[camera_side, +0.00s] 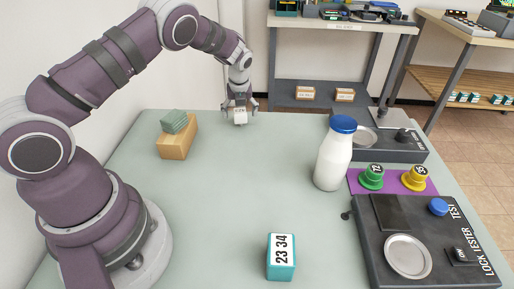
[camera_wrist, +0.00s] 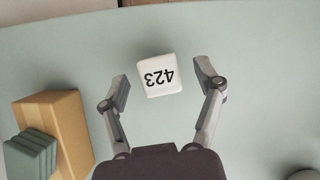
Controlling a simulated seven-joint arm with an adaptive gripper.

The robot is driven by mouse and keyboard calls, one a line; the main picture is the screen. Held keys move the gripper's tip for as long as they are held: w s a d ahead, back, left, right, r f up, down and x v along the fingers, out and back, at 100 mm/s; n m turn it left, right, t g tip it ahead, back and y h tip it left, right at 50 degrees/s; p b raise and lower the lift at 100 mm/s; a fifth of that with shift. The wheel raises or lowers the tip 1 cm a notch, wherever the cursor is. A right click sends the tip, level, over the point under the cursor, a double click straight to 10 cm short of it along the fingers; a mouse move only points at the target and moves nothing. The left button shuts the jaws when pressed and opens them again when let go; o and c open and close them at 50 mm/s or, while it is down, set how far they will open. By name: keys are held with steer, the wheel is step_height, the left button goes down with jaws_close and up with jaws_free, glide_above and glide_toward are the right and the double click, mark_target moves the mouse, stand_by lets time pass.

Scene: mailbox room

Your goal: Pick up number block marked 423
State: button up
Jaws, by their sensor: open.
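The white number block marked 423 (camera_wrist: 160,76) lies between the two fingertips of my gripper (camera_wrist: 162,88) in the wrist view, a little towards their far side. Its number reads upside down there. In the side view the block (camera_side: 240,117) shows as a small white cube under my gripper (camera_side: 241,104) near the far edge of the table. My gripper is open, with a gap on each side of the block and no finger seen touching it. How high the fingers are over the table is hard to tell.
A wooden block (camera_side: 178,140) with a green ridged piece (camera_side: 175,122) on top stands left of my gripper. A white bottle with blue cap (camera_side: 334,155), green and yellow knobs, a lock tester (camera_side: 375,270) and a teal block (camera_side: 281,260) stand nearer the camera. The table middle is clear.

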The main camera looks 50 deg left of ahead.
steer(key=shift+w+a+f, duration=0.15)
steer(key=shift+a+f, duration=0.05)
steer(key=shift+f, duration=0.4)
steer(key=shift+c, duration=0.2)
steer(key=c, duration=1)
steer(key=shift+r, duration=0.15)
